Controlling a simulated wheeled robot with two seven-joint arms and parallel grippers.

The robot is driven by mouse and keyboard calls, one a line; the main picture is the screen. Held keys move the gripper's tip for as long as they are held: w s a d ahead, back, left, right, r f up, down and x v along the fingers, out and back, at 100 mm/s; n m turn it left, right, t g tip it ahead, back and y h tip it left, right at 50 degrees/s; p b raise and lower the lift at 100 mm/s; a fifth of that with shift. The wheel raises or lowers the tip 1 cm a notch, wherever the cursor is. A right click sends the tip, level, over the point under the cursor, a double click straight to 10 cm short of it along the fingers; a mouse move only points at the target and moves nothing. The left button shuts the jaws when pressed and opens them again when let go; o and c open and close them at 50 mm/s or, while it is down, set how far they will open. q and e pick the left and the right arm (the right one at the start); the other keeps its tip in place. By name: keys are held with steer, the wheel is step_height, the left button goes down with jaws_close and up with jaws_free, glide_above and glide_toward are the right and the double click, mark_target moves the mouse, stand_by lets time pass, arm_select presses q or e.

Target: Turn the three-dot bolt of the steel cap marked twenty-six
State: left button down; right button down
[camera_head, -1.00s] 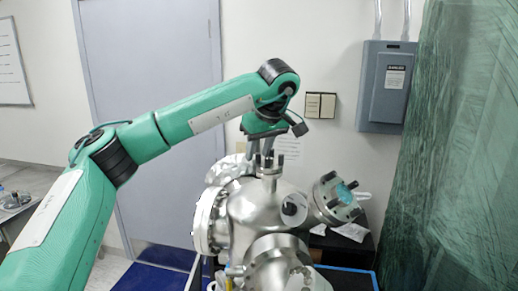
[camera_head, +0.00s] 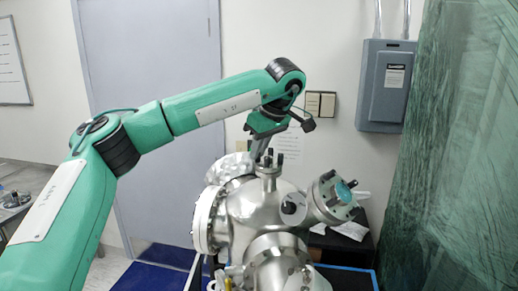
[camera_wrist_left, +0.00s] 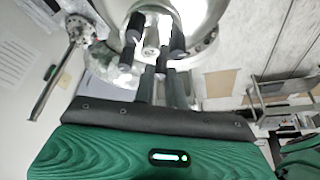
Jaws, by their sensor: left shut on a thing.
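A round steel chamber (camera_head: 262,207) with several flanged ports stands in the middle of the head view. My left gripper (camera_head: 261,158) points down at the small top cap (camera_head: 268,172), among its dark bolts. In the left wrist view my left gripper (camera_wrist_left: 162,80) has its two grey fingers close together at a black bolt (camera_wrist_left: 161,60), shut on it as far as I can tell. Other black bolts (camera_wrist_left: 135,27) stand around the cap close to the fingers. The number on the cap and the dots on the bolts are not readable. My right gripper is not in view.
An angled port (camera_head: 334,195) with black bolts and a cyan face sticks out to the right of the top cap. A larger flange (camera_head: 206,219) is on the chamber's left side. A green translucent curtain (camera_head: 450,150) hangs at the right.

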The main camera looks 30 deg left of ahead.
arm_select(q)
steer(key=n+g, duration=0.1)
steer(key=n, duration=0.3)
steer(key=shift+w+r+n+g, duration=0.1)
steer(key=shift+w+n+g, duration=0.05)
steer(key=shift+n+g, duration=0.2)
steer(key=n+g, duration=0.1)
steer(key=n, duration=0.1)
steer(key=n+g, duration=0.1)
steer(key=n, duration=0.1)
steer(key=shift+w+n+h, duration=0.1)
steer(key=shift+n+h, duration=0.15)
steer(key=shift+h, duration=0.05)
steer(key=n+g+h, duration=0.1)
steer(key=n, duration=0.3)
steer(key=shift+w+a+n, duration=0.1)
steer(key=shift+a+n, duration=0.05)
steer(key=shift+n, duration=0.15)
steer(key=shift+n+g+h, duration=0.45)
steer(key=shift+n+h, duration=0.25)
steer(key=shift+n, duration=1.2)
steer(key=c, duration=1.4)
jaws_free()
steer(key=shift+c, duration=0.2)
steer(key=shift+a, duration=0.1)
